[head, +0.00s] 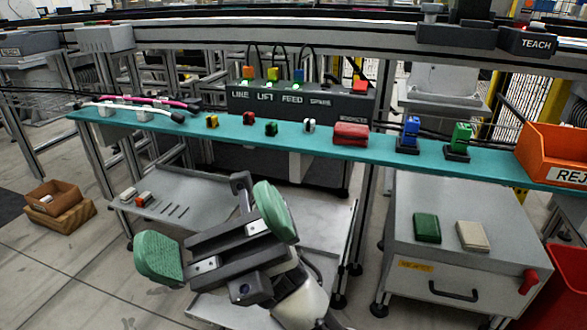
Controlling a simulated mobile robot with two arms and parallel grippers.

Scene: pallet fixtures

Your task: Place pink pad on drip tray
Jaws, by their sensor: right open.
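A grey slotted tray (205,190), which looks like the drip tray, sits below the shelf at the left. A small white-topped block (128,194) and a small red-and-white block (144,199) are at its left end. My right gripper (216,234) is open and empty, its green fingertips wide apart, in front of the tray and hiding part of its right side. My left gripper is not in view.
The teal shelf (400,153) also holds several small coloured blocks, blue and green connectors, and an orange bin (553,155). A green pad (427,228) and a beige pad (473,235) lie on a grey cabinet at the right.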

